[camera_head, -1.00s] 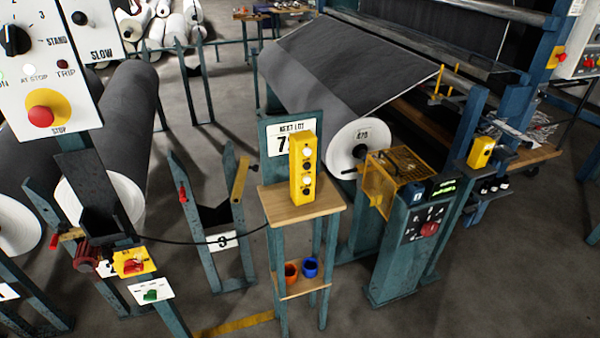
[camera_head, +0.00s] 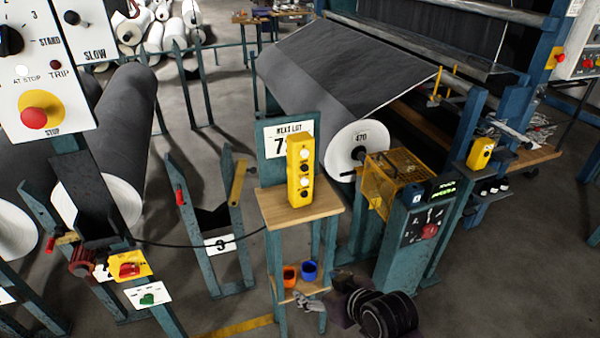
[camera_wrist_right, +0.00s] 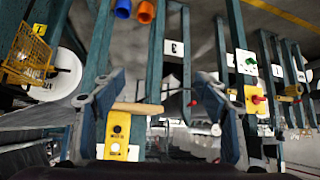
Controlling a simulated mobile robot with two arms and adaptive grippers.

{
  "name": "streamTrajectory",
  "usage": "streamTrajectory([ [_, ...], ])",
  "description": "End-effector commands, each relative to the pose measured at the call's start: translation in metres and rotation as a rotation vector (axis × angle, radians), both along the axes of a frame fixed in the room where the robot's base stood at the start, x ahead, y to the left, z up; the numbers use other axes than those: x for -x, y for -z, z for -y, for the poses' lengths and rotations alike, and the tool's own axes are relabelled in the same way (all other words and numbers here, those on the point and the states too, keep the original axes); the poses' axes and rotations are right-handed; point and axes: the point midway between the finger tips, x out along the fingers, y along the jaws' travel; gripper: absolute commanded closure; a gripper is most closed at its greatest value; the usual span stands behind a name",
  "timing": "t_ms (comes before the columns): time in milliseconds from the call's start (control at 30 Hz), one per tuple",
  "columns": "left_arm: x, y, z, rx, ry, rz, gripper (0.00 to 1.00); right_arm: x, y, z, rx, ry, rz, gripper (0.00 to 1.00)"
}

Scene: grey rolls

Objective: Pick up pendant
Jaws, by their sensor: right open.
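The pendant (camera_head: 299,172) is a tall yellow box with a column of buttons. It stands upright on the wooden top (camera_head: 322,205) of a narrow teal stand, in front of a lot-number sign. In the right wrist view the pendant (camera_wrist_right: 116,135) shows upside down between the open fingers, nearer the left finger. My right gripper (camera_head: 310,300) is low at the front of the stand, by the lower shelf, below the pendant and apart from it. It also shows in the wrist view (camera_wrist_right: 160,88), open and empty. My left gripper is out of view.
An orange cup (camera_head: 290,276) and a blue cup (camera_head: 309,270) sit on the lower shelf. A black cable (camera_head: 200,243) runs left from the stand. A control post (camera_head: 415,240) with a yellow cage (camera_head: 388,182) stands at right. Bare floor lies in front.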

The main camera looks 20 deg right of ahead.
Motion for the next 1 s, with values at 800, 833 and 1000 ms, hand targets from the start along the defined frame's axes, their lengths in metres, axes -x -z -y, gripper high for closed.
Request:
streamTrajectory([
  [800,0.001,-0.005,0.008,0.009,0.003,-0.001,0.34,-0.233,-0.197,0.045,-0.144,0.125,0.727,0.33],
  [833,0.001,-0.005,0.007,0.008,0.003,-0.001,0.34,-0.234,-0.197,0.045,-0.144,0.124,0.727,0.33],
  [1000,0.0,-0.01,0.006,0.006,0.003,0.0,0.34,-0.247,-0.198,0.045,-0.143,0.124,0.726,0.33],
])
